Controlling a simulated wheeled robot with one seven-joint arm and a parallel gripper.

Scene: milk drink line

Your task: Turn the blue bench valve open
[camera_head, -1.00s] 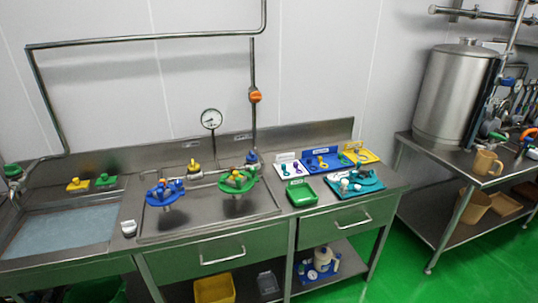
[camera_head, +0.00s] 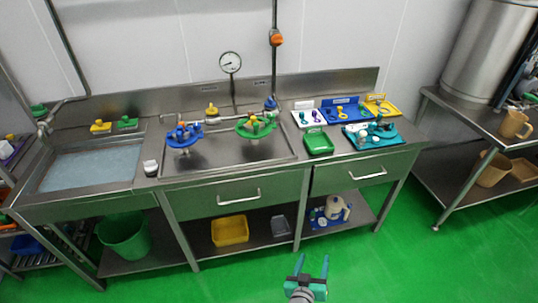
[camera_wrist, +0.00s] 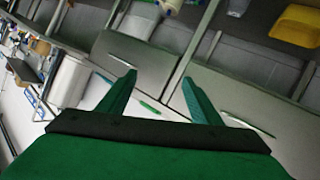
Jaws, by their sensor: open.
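A small blue valve knob (camera_head: 270,103) stands at the back of the steel bench, at the right end of a thin pipe, close to the green round holder. A yellow valve (camera_head: 211,110) stands further left on that pipe. Whether the blue valve is open cannot be told at this size. My gripper (camera_head: 313,262) is low in front of the bench over the green floor, well apart from the valve. Its two teal fingers are spread and empty, and they also show in the wrist view (camera_wrist: 159,78). The wrist view faces the bench's drawers and lower shelf, tilted.
Blue (camera_head: 184,136) and green (camera_head: 257,126) round holders with small fittings stand in front of the pipe. A green tray (camera_head: 318,142) and a teal tray (camera_head: 372,135) lie to the right. A water basin (camera_head: 92,167) is at left. The floor before the bench is clear.

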